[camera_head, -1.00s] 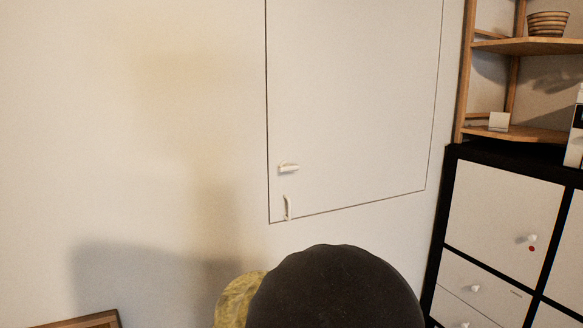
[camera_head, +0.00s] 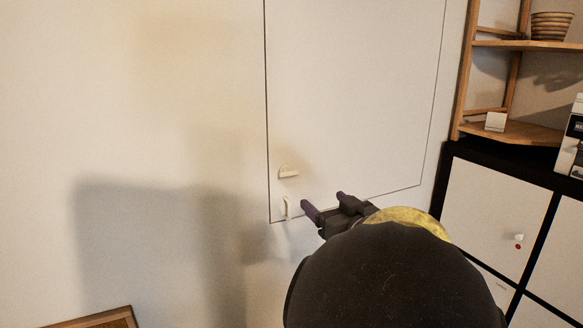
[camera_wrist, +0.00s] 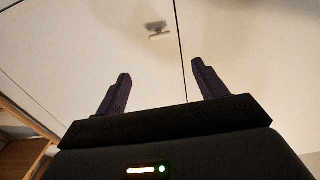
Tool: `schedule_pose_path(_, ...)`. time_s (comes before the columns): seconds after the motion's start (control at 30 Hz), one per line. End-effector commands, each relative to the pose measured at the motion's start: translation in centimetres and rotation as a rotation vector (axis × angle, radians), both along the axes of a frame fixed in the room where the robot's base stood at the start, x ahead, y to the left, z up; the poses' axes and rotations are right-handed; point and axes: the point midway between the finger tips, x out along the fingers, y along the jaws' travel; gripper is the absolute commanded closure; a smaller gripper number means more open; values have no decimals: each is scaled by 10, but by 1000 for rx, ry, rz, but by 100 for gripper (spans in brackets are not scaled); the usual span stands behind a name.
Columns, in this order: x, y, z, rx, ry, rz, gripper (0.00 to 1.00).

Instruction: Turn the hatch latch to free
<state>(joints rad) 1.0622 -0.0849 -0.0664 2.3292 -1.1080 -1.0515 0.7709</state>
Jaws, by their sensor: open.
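The hatch (camera_head: 350,95) is a pale flush panel in the wall, outlined by a thin dark seam. Which is the latch is not clear.
A black-framed cabinet with white doors (camera_head: 495,215) stands at the right. Above it is a wooden shelf (camera_head: 515,132) with a striped bowl (camera_head: 552,25). A wooden furniture edge (camera_head: 100,319) shows at lower left. The wall left of the hatch is bare.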

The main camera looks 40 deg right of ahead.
Motion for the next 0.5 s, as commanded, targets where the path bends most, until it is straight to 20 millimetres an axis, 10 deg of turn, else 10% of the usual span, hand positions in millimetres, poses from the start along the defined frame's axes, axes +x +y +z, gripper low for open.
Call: schedule_pose_path(0.5, 9, -2, 1, 2, -1, 5, 29)
